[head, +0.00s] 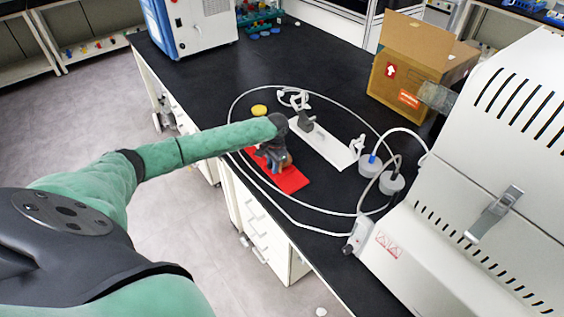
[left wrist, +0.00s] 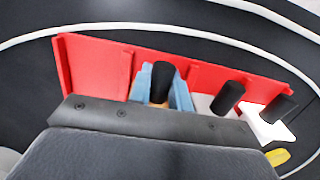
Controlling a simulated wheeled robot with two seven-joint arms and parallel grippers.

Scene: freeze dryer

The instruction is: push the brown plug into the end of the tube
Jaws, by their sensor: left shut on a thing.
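My left gripper (head: 277,158) is low over the red tray (head: 291,180) on the black bench. In the left wrist view its two blue fingers (left wrist: 181,96) are close together beside the red tray (left wrist: 95,68). Between them is a small orange-brown piece, which I take to be the brown plug (left wrist: 157,104), with a black cylinder (left wrist: 161,75) at its far side. The gripper is shut on this piece, which is mostly hidden. A thin white tube (head: 235,101) loops around the tray; I cannot make out its end. My right gripper is not in view.
A white board (head: 322,150) with a grey block lies beside the tray, and a yellow disc (head: 259,109) lies behind it. Two grey-white capped vessels (head: 391,182) stand to the right. A cardboard box (head: 408,75) and the white machine (head: 500,150) bound the right side.

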